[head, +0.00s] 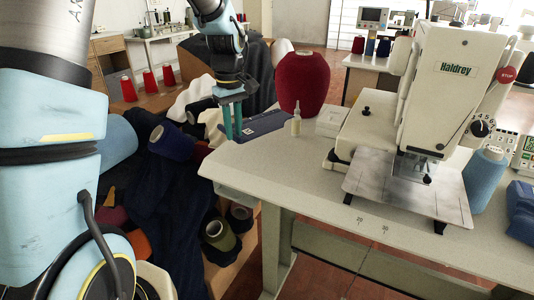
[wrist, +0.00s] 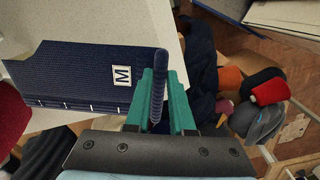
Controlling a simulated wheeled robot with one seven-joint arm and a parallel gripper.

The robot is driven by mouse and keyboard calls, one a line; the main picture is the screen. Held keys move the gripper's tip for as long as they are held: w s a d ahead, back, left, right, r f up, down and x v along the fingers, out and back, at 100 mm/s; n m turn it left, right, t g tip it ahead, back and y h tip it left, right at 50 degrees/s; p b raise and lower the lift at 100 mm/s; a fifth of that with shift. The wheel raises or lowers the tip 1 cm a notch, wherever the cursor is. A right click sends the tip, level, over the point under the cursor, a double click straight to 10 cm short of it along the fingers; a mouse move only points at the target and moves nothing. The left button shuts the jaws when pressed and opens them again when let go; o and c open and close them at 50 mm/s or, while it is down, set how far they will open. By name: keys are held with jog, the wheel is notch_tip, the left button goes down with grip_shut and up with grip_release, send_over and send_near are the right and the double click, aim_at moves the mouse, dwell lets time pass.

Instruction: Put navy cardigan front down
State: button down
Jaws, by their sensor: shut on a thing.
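The navy cardigan front (head: 262,126) lies at the far left corner of the worktable (head: 285,185). In the wrist view the navy knit (wrist: 75,75) looks flat, with a white "M" label and a row of white marks along its lower edge. My gripper (head: 232,122) has teal fingers and is at the left end of the navy piece. In the wrist view my gripper (wrist: 158,105) is shut on a narrow upright fold of navy knit. How this fold joins the flat part is partly hidden by the fingers.
A white "Haldrey" buttonhole machine (head: 440,90) stands on the table with a metal plate (head: 390,190). A big dark red cone (head: 300,82), a small bottle (head: 296,122) and a white box (head: 331,120) are near the navy piece. The front tabletop is clear. Yarn cones and fabric crowd the left.

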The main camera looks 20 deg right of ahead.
aim_at(241, 168)
jog(key=shift+d+r, duration=0.15)
jog(key=shift+d, duration=0.35)
jog(key=shift+s+d+f, duration=0.1)
jog(key=shift+d+f, duration=0.05)
jog(key=shift+f, duration=0.1)
notch_tip(241, 168, down, 9)
jog(key=shift+f+p, duration=0.1)
jog(key=shift+p, duration=0.55)
jog(key=shift+f, duration=0.2)
jog(key=c, duration=0.8)
grip_release()
jog(key=shift+r, duration=0.1)
